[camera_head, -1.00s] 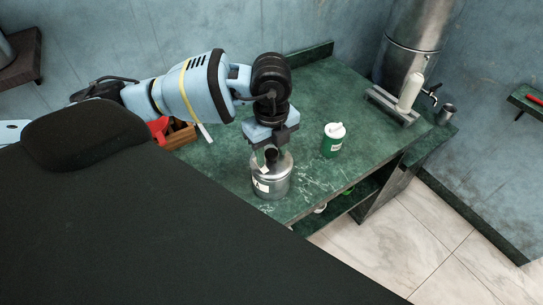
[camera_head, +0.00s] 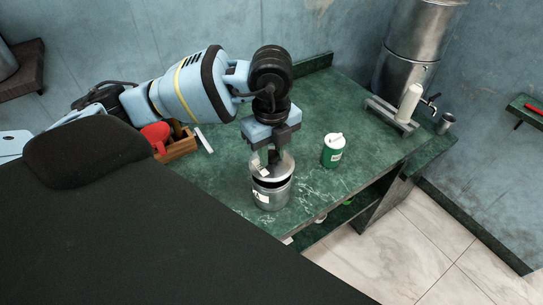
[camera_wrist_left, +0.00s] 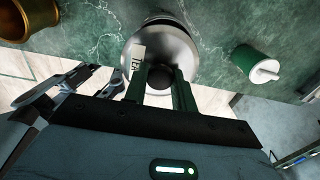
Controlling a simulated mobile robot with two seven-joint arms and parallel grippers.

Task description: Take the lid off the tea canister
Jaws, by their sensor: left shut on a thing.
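The tea canister (camera_head: 271,197) is a silver metal cylinder with a white label, standing upright near the counter's front edge. Its silver lid (camera_head: 262,174) has a black knob and a white tag. My left gripper (camera_head: 272,157) points down above the canister, shut on the lid's knob. The lid is held just above the canister, with a dark gap between them. In the left wrist view, the black knob sits between the fingers (camera_wrist_left: 160,82), and the lid (camera_wrist_left: 184,48) hides most of the canister. My right gripper is not in view.
A green can with a white top (camera_head: 333,150) stands right of the canister. A wooden box (camera_head: 180,148) with a red item lies left. A metal urn (camera_head: 404,70) and a white cylinder (camera_head: 409,102) stand at the back right. The green counter (camera_head: 330,95) is mostly clear behind.

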